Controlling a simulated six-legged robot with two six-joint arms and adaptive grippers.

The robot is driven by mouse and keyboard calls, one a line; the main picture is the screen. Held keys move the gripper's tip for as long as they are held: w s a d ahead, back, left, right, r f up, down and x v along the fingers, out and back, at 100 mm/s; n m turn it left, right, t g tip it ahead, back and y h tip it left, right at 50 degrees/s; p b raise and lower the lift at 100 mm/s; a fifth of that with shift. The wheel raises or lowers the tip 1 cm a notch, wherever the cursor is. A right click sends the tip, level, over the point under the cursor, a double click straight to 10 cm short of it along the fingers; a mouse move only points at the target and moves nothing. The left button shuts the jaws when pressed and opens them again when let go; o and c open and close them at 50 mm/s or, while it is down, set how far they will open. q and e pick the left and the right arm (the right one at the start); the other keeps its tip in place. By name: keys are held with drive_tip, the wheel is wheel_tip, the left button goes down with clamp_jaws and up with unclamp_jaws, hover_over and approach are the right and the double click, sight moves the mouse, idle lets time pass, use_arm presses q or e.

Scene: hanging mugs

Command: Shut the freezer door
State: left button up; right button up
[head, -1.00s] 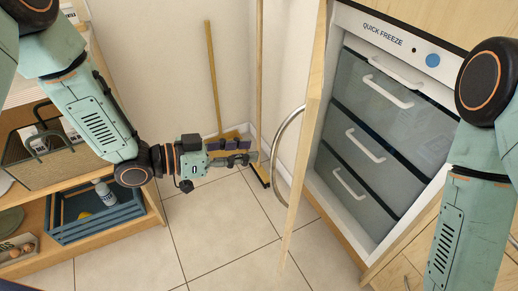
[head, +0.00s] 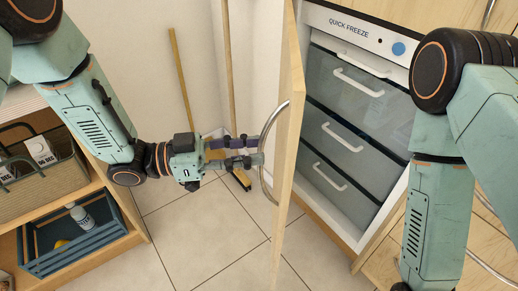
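The freezer (head: 375,45), marked "QUICK FREEZE", stands open at the right with its grey drawers showing. Its wooden door (head: 288,130) stands swung out and shows nearly edge-on. A curved metal handle (head: 268,133) is on the door's left side. My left gripper (head: 259,149) reaches in from the left. Its two fingers are apart, and their tips are at the handle. I cannot tell whether they touch the bar or have it between them. My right arm hangs in front of the freezer's right side, with its gripper below the picture.
A wooden shelf (head: 100,258) at the left holds a wicker basket (head: 50,195) and a blue crate (head: 95,240). A broom (head: 180,80) leans on the wall behind my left gripper. Wooden cabinets flank the freezer at the right.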

use_arm(q)
drive_tip(key=d, duration=0.2)
drive_tip(key=shift+w+d, duration=0.2)
drive_tip(key=shift+d, duration=0.35)
drive_tip(key=c, duration=0.4)
drive_tip(key=shift+a, duration=0.15)
clamp_jaws()
